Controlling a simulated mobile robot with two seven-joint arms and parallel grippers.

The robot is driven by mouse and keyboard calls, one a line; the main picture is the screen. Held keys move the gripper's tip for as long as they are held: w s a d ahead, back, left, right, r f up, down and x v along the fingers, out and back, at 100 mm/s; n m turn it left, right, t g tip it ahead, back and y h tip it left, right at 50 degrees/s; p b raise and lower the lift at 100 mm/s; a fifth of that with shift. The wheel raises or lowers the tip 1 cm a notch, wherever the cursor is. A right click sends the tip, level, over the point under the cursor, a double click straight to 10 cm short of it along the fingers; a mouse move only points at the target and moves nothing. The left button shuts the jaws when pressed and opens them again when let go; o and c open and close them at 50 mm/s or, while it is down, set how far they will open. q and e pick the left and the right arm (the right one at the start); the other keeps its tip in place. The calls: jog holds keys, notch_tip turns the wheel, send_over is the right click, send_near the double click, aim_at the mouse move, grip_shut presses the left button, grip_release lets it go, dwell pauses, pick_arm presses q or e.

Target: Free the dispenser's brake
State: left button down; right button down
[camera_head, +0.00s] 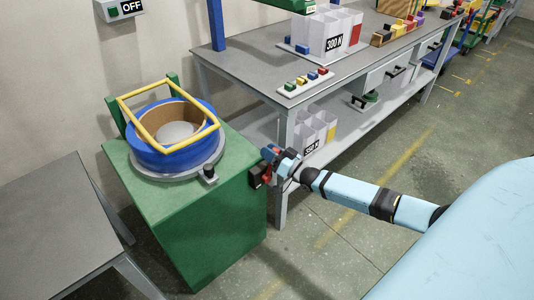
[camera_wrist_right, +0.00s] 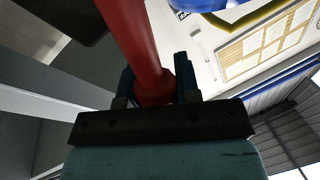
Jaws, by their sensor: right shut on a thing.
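The dispenser is a green cabinet (camera_head: 185,230) with a blue drum (camera_head: 165,158) on a grey round plate and a yellow square frame (camera_head: 125,108) over the drum. A small dark knob (camera_head: 209,173) stands at the plate's front right edge. My right gripper (camera_head: 268,168) is at the cabinet's right side, near its top edge. In the right wrist view the gripper (camera_wrist_right: 155,88) is shut on a red rod (camera_wrist_right: 130,35), which I take to be the brake lever. The rod's far end is out of that view. My left gripper is not in view.
A long grey workbench (camera_head: 245,62) stands behind and right, with white bins (camera_head: 330,30) and coloured blocks (camera_head: 302,82) on it. A grey table (camera_head: 50,230) is at the left. A wall box (camera_head: 120,8) reads OFF.

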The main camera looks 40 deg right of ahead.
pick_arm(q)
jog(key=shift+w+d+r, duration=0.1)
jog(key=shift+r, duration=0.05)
pick_arm(e)
jog(key=shift+d+f+m, duration=0.1)
jog(key=shift+d+m, duration=0.05)
jog(key=shift+m, duration=0.15)
jog(key=c, duration=0.9)
grip_release()
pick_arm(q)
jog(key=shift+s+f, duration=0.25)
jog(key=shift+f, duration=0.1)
pick_arm(e)
jog(key=shift+o, duration=0.4)
jog(key=shift+s, duration=0.15)
jog(key=shift+s+d, duration=0.1)
jog(key=shift+s, duration=0.2)
pick_arm(q)
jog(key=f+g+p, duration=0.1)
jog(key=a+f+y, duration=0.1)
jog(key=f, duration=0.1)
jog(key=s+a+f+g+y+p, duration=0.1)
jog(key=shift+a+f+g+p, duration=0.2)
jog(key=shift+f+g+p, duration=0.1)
jog(key=shift+p, duration=0.05)
pick_arm(e)
jog(key=v, duration=1.3)
